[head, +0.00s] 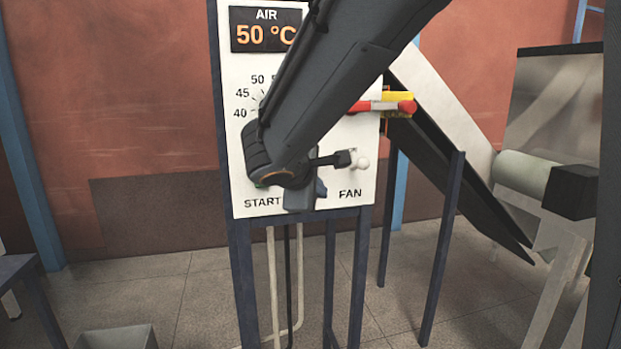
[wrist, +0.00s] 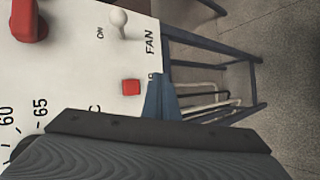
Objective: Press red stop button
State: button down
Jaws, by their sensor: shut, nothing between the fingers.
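The red stop button (wrist: 131,87) shows in the wrist view as a small red square on the white control panel (wrist: 75,60). In the head view my arm hides it. My gripper (wrist: 159,82) is shut, with its blue fingers beside the button, to its right in the wrist view. The fingertips look close to the panel face, but I cannot tell whether they touch it. In the head view my gripper (head: 320,188) is at the lower part of the panel (head: 345,190), between the START and FAN labels.
A white fan toggle knob (head: 360,164) sticks out right of my gripper. A red-ended lever (head: 406,107) projects from the panel's right side, above it. A temperature dial (head: 257,97) is partly hidden by my arm. A dark sloping chute (head: 450,180) stands at right.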

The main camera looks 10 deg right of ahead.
jog(key=w, duration=0.7)
jog(key=shift+w, duration=0.15)
jog(key=shift+w, duration=0.15)
dwell(1.8)
jog(key=shift+w+b, duration=0.3)
jog(key=shift+b, duration=0.05)
jog(key=shift+w, duration=0.5)
dwell(0.8)
jog(key=shift+s, duration=0.15)
jog(key=shift+s+b, duration=0.5)
jog(key=shift+s, duration=0.3)
